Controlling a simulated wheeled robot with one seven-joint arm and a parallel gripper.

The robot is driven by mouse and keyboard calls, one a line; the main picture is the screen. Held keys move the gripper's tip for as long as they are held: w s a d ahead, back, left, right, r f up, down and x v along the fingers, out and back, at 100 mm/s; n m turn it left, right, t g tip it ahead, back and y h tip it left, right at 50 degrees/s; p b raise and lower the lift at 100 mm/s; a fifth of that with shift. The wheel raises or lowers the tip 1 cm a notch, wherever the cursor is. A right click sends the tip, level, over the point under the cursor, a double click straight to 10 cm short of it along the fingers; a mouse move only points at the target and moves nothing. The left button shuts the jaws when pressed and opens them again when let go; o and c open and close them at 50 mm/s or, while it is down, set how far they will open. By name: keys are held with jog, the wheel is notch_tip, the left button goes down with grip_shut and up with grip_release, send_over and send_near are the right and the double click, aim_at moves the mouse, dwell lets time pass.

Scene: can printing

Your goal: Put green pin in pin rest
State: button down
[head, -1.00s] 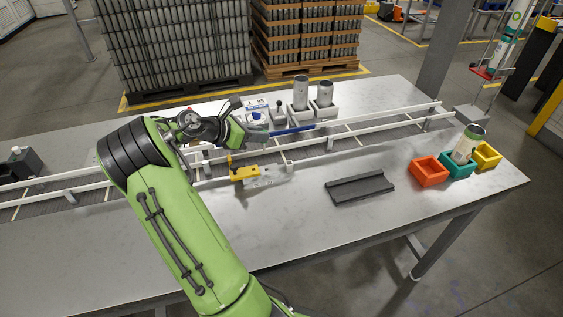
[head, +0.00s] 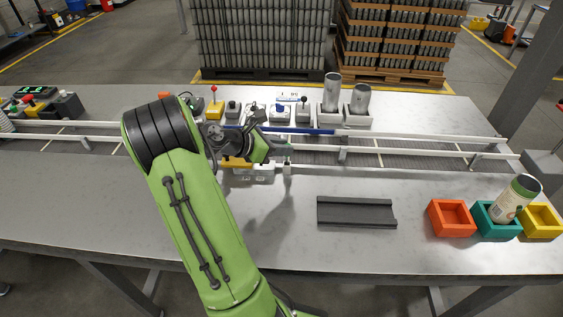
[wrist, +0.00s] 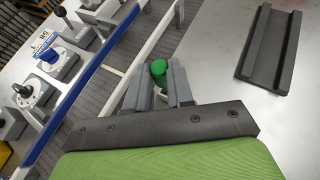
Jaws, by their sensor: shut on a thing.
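My gripper (wrist: 155,84) is shut on the green pin (wrist: 158,68), whose round green top shows between the two grey fingers in the wrist view. In the head view my gripper (head: 279,150) is over the front conveyor rail, and the pin is too small there to make out well. A yellow part (head: 237,163) with a pale base (head: 254,178) lies just below my gripper, partly hidden by my arm. A dark grey channel-shaped tray (head: 356,212) lies empty on the table to the right; it also shows in the wrist view (wrist: 268,45). I cannot tell which is the pin rest.
Orange (head: 452,219), teal (head: 497,220) and yellow (head: 543,221) bins stand at the right; a can (head: 515,199) leans in the teal one. A blue bar (head: 312,131) runs along the back rail, with control boxes behind it. The front table is mostly clear.

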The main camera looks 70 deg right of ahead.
notch_tip(320, 180, down, 4)
jog(key=shift+s+r+b, duration=0.1)
jog(key=shift+r+b, duration=0.1)
jog(key=shift+b, duration=0.35)
jog(key=shift+r, duration=0.1)
jog(key=c, duration=1)
grip_release()
